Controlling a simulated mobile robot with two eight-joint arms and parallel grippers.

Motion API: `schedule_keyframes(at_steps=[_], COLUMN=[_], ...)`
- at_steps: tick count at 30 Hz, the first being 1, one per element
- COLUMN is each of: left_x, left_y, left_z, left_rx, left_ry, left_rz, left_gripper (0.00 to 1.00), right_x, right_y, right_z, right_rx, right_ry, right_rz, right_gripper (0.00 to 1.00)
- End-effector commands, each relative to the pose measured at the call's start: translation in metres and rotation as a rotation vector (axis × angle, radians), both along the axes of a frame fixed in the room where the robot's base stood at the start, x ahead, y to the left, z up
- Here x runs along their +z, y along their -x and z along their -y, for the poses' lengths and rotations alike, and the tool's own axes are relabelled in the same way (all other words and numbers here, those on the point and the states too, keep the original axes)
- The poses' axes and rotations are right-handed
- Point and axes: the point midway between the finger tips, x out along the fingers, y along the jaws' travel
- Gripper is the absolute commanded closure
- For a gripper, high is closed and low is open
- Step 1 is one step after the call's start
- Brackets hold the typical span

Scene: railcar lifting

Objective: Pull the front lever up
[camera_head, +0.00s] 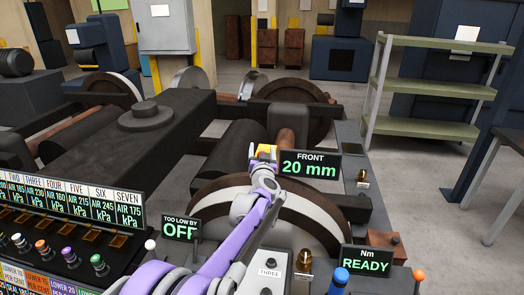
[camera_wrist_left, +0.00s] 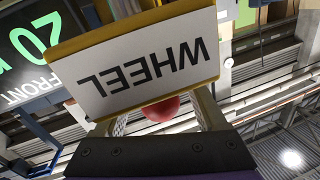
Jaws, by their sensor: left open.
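My left gripper (camera_head: 264,162) is at the end of the purple and grey arm, just left of the black FRONT sign (camera_head: 309,164), which reads 20 mm. In the left wrist view, its two fingers (camera_wrist_left: 162,118) stand apart. A red ball knob (camera_wrist_left: 162,109) shows between them, partly hidden by a white WHEEL plate (camera_wrist_left: 140,62) with a yellow edge. I cannot tell whether the fingers touch the knob. In the head view, a small yellow piece (camera_head: 264,150) shows at the fingertips. The lever's shaft is hidden. My right gripper is not in view.
A dark wheel (camera_head: 315,215) with a pale rim stands behind my arm. A TOO LOW BY sign (camera_head: 181,229) reads OFF, and an Nm sign (camera_head: 367,260) reads READY. A control panel (camera_head: 75,240) with coloured knobs is at left. A green shelf (camera_head: 425,127) stands at back right.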

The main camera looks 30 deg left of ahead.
Motion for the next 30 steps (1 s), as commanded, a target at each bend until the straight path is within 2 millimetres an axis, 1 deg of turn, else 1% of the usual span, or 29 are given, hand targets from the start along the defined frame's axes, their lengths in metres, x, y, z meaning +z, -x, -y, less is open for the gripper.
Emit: schedule_keyframes(at_steps=[4, 5, 6, 11, 15, 16, 17, 30], left_x=[-0.0001, -0.0001, -0.0001, 0.0, 0.0, 0.0, 0.0, 0.0], left_y=[0.0001, 0.0002, 0.0002, 0.0003, 0.0003, 0.0003, 0.0003, 0.0003], left_z=[0.0, 0.0001, 0.0, 0.0002, 0.0002, 0.0002, 0.0002, 0.0002], left_rx=[0.0, 0.0, 0.0, 0.0, 0.0, 0.0, 0.0, 0.0], left_ry=[0.0, 0.0, 0.0, 0.0, 0.0, 0.0, 0.0, 0.0], left_rz=[0.0, 0.0, 0.0, 0.0, 0.0, 0.0, 0.0, 0.0], left_gripper=[0.27, 0.3, 0.37, 0.66, 0.91, 0.97, 1.0, 1.0], right_x=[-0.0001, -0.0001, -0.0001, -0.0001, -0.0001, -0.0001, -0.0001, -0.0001], right_y=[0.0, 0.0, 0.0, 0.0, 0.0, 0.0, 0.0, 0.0], right_z=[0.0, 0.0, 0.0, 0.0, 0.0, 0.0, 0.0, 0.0], right_rx=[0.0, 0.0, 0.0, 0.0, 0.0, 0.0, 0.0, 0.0], right_ry=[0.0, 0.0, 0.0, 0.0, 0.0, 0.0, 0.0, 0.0], right_rz=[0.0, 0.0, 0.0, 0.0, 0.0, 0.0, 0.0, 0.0], right_gripper=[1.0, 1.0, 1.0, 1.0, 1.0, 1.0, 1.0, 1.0])
